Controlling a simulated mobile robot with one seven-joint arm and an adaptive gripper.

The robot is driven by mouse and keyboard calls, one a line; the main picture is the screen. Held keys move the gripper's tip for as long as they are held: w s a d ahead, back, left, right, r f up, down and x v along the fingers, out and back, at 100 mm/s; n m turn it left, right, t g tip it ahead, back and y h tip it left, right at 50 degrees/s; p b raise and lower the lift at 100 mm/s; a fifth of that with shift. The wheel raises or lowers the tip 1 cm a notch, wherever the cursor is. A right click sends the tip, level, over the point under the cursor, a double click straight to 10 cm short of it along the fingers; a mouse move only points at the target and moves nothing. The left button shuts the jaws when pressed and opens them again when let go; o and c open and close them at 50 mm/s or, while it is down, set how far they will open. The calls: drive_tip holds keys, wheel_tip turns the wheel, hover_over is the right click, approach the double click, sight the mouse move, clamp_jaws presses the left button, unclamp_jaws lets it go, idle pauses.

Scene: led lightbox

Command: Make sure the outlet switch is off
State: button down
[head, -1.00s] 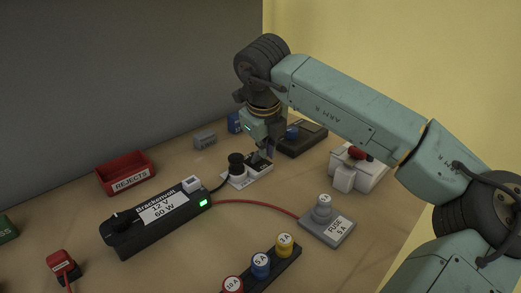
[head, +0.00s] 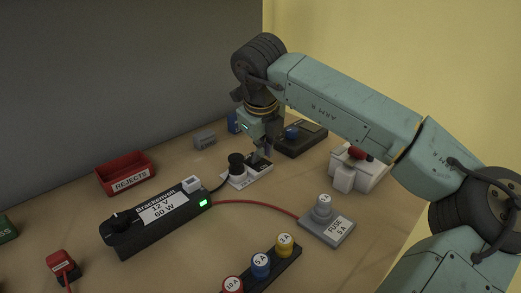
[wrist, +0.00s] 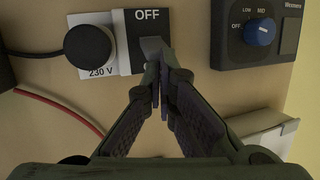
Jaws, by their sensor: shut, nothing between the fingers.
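The outlet (head: 237,180) is a white plate with a round black plug in it and a dark switch part at its right. In the wrist view the plate (wrist: 99,73) reads 230 V and the switch (wrist: 152,45) shows a grey lever below the word OFF. My gripper (head: 261,158) is over the switch end of the outlet, pointing down. In the wrist view its fingertips (wrist: 160,68) are together with nothing held, right at the lever's near end. I cannot tell whether they touch it, and they partly hide the switch, so its position is unclear.
A black power supply (head: 125,238) with a lit green lamp (head: 203,202) lies left of the outlet. A dark box with a blue knob (wrist: 260,32) is close on the right.

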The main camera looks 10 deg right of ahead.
drive_tip(key=shift+w+a+f, duration=0.1)
drive_tip(key=shift+w+a, duration=0.65)
drive_tip(key=shift+w, duration=0.3)
drive_tip(key=shift+s+d+f+b, duration=0.1)
drive_tip(key=shift+s+d+b, duration=0.2)
drive_tip(key=shift+s+b, duration=0.15)
drive_tip(key=shift+s+d, duration=0.15)
drive_tip(key=shift+s, duration=0.1)
wheel_tip(320, 180, up, 7)
drive_tip(key=p, duration=0.4)
drive_tip(key=shift+w, duration=0.2)
